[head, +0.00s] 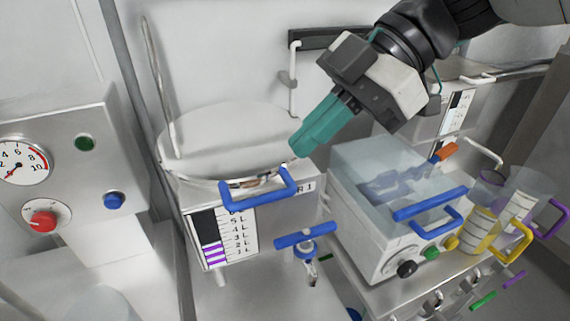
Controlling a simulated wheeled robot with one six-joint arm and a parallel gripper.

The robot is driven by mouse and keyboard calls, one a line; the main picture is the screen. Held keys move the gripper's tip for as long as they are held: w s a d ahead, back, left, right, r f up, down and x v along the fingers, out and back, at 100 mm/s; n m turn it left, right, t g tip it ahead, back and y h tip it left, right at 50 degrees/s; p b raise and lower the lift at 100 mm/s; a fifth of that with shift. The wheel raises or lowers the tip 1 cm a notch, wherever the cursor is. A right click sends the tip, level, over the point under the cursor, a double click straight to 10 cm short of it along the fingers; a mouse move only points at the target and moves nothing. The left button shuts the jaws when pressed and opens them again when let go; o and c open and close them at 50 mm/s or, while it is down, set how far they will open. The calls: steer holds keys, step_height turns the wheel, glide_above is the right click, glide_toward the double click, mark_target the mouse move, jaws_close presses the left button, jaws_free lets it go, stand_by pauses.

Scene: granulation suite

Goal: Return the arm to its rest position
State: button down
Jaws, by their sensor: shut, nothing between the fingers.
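My gripper (300,147) has teal fingers and hangs from the upper right, pointing down and left. Its fingers are closed together with nothing between them. The fingertips are above the right front part of a round metal vessel (225,130) with a blue handle (262,196) and a level scale (225,236) on its front. The tips appear apart from the vessel's rim. My arm comes in from the top right corner.
Right of the vessel stands a clear-walled bath (375,160) with blue handles and knobs. Beakers with yellow (478,232) and purple (519,208) handles stand at its right. A blue valve handle (305,236) sticks out front. A gauge panel (60,165) stands left.

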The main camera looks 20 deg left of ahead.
steer(key=v, duration=0.5)
steer(key=s+d+f+m+t+h, duration=0.1)
steer(key=d+f+m+t+h, duration=0.1)
steer(key=d+f+m, duration=0.3)
steer(key=s+d+f+m+t+h, duration=0.2)
steer(key=d+f+m, duration=0.3)
steer(key=d+m, duration=0.7)
steer(key=s+d+f+m+t+h, duration=0.2)
steer(key=d+f+m, duration=0.3)
steer(key=d+m, duration=0.4)
steer(key=d+h, duration=0.1)
steer(key=d, duration=0.4)
steer(key=shift+s+d+f+m+t+h, duration=0.15)
steer(key=shift+s+f+m+t+h, duration=0.05)
steer(key=shift+f+m+t+h, duration=0.15)
